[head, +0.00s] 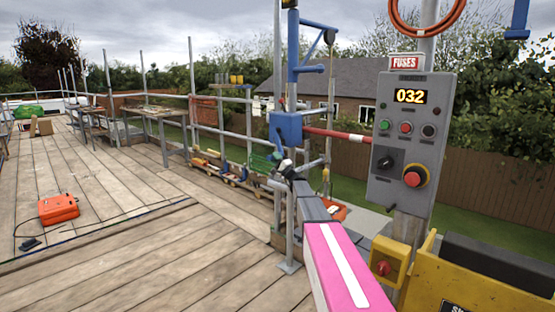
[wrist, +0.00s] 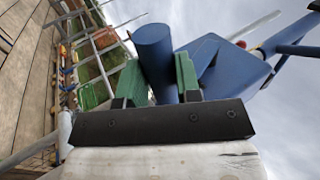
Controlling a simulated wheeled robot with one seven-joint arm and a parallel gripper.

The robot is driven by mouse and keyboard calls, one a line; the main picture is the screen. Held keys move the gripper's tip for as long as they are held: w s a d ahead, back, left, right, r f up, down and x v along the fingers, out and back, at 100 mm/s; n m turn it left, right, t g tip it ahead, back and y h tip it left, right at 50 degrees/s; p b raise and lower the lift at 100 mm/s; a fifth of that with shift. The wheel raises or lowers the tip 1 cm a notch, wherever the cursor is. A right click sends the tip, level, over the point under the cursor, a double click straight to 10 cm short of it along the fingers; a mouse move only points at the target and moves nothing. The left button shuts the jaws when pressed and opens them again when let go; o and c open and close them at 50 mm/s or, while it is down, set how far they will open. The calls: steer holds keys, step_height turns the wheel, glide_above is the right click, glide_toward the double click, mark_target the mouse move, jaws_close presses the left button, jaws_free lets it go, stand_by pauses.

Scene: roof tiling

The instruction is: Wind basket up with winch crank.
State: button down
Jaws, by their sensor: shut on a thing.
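The blue winch (head: 286,128) is fixed to an upright scaffold pole at the roof edge, under a blue hoist arm (head: 313,68) with a pulley. My gripper (head: 277,160) is just below the winch, at the end of my pink arm. In the wrist view, the green pads of my gripper (wrist: 160,82) are shut on a blue round bar, the crank handle (wrist: 154,48). The winch's blue body (wrist: 226,66) is right beside it. A rope hangs from the pulley, and an orange-red item (head: 334,211), perhaps the basket, shows low beyond my arm, partly hidden.
A grey control box (head: 412,140) reading 032 stands close on the right, with a yellow unit (head: 460,285) below it. An orange case (head: 58,209) lies on the plank deck at left. Workbenches (head: 160,112) stand farther back. The middle deck is clear.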

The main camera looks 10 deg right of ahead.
steer(key=shift+w+a+f, duration=0.3)
steer(key=shift+w, duration=0.1)
steer(key=shift+w+a+f+t, duration=0.3)
steer(key=shift+w+a+t, duration=0.1)
steer(key=shift+w, duration=0.15)
steer(key=shift+w+a+f+t+y, duration=0.2)
steer(key=shift+w+a+t+y, duration=0.4)
steer(key=shift+w+t+y, duration=0.15)
steer(key=shift+w, duration=0.1)
steer(key=c, duration=0.8)
jaws_free()
steer(key=v, duration=1.1)
